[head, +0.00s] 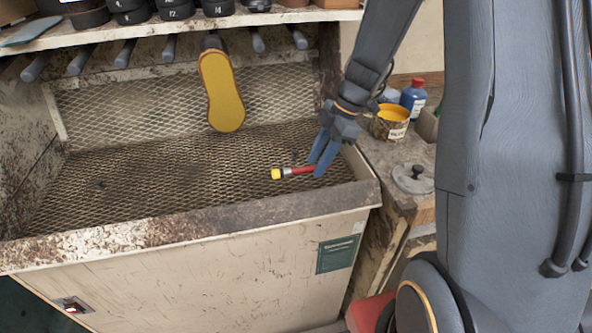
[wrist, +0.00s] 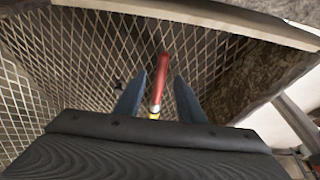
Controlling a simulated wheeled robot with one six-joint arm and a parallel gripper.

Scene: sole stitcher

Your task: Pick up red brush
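The red brush (head: 300,171) has a red handle, a pale metal band and a yellow tip at its left end. It appears to lie on the mesh grate near the front right of the booth. My gripper (head: 317,170) points down over the handle, its two blue fingers apart. In the wrist view the red brush (wrist: 161,80) lies between the fingertips of my gripper (wrist: 159,80), with a visible gap on both sides. The yellow end is partly hidden behind the dark gripper body there.
The mesh grate (head: 190,175) is mostly clear. A yellow sole (head: 222,95) hangs above it at the back. The booth's front rim (head: 270,205) stands close to my gripper. An open yellow can (head: 391,120) and a blue bottle (head: 413,98) stand on the bench at right.

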